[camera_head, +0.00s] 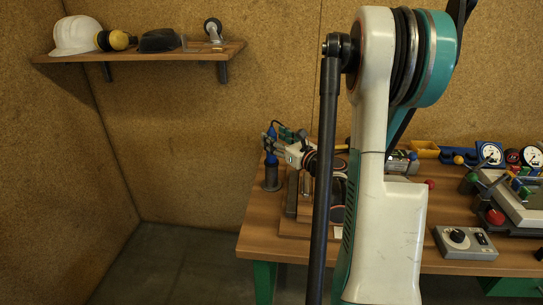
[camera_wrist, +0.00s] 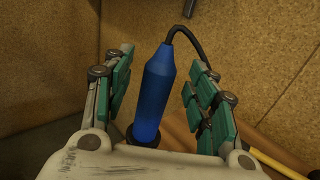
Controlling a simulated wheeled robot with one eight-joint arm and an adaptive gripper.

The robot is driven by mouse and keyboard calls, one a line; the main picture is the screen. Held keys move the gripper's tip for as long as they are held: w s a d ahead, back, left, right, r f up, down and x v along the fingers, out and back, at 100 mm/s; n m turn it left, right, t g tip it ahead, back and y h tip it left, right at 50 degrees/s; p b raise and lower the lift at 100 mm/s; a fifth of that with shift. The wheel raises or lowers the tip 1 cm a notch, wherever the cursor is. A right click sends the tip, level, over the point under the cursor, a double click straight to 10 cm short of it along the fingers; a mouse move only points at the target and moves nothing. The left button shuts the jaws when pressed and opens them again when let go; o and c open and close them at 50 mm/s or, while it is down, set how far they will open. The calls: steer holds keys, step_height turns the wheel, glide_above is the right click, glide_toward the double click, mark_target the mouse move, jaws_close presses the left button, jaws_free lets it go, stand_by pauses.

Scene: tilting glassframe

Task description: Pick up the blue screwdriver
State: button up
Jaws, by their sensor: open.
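A blue tool handle (camera_wrist: 153,95) stands upright in the wrist view, with a black cord curving from its top to the right. It looks more like a corded tool, such as a soldering iron, than a plain screwdriver. Its lower end sits in a dark round holder (camera_wrist: 143,138). In the head view the blue tool (camera_head: 271,158) stands in a dark stand (camera_head: 271,180) at the table's left end. My gripper (camera_wrist: 158,84) is open, its green-padded fingers on either side of the handle, with visible gaps. In the head view my gripper (camera_head: 279,142) is at the tool, small and partly overlapping it.
The wooden table (camera_head: 262,232) holds a grey control box (camera_head: 465,242), gauges and a yellow bin (camera_head: 425,149) to the right. My arm hides the table's middle. A wall shelf (camera_head: 140,54) with a white helmet (camera_head: 77,35) is at upper left. Floor left of the table is clear.

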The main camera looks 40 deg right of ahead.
steer(key=w, duration=0.2)
steer(key=shift+w+d, duration=0.1)
steer(key=shift+w, duration=0.2)
steer(key=shift+c, duration=0.4)
jaws_close()
step_height(320, 180, up, 20)
steer(key=p, duration=0.7)
